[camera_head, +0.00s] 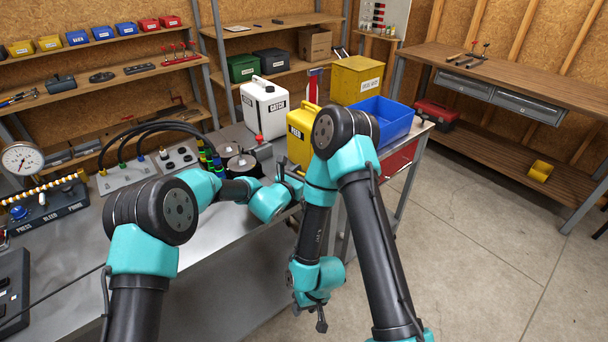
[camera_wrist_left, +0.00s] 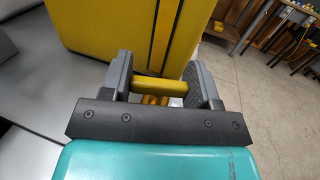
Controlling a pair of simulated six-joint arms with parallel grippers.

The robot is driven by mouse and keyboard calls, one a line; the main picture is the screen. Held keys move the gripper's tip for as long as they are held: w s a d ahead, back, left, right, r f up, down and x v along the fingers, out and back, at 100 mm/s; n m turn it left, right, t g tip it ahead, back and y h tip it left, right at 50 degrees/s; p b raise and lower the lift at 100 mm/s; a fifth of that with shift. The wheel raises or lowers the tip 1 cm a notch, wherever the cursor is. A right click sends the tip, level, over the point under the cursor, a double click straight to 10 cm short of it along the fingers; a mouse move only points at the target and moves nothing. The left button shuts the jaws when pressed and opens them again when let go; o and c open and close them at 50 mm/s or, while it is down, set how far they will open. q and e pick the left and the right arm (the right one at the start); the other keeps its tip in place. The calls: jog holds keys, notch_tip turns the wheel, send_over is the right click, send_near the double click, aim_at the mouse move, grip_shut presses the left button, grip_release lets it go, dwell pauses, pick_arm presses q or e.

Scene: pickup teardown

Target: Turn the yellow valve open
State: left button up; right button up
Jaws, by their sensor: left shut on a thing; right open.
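In the left wrist view, my left gripper (camera_wrist_left: 160,85) has its two grey fingers on either side of a small yellow bar, which looks like the handle of the yellow valve (camera_wrist_left: 158,90). The gripper is shut on it. More yellow parts show just below the bar. In the head view, my left gripper (camera_head: 288,180) is beside the bench's edge, close to the yellow can, and the valve is hidden or too small to make out. My right gripper (camera_head: 321,322) hangs low over the floor in front of the bench, open and empty.
The yellow can (camera_head: 299,125) stands just behind the left gripper. A white can (camera_head: 265,110), a blue bin (camera_head: 385,118) and a yellow box (camera_head: 357,80) stand around it. Hoses and fittings (camera_head: 180,158) sit on the bench at left. The floor at right is clear.

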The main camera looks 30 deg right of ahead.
pick_arm(q)
jog(key=shift+c, duration=1.1)
jog(key=shift+n+t+y, duration=0.5)
jog(key=shift+n+t, duration=0.2)
jog(key=shift+t, duration=0.2)
jog(key=shift+n+t+y, duration=0.5)
jog(key=shift+n+t, duration=0.1)
jog(key=shift+t, duration=0.5)
jog(key=o, duration=0.9)
jog(key=shift+a, duration=0.1)
jog(key=v, duration=1.7)
jog(key=shift+s+r, duration=0.2)
jog(key=shift+r, duration=0.05)
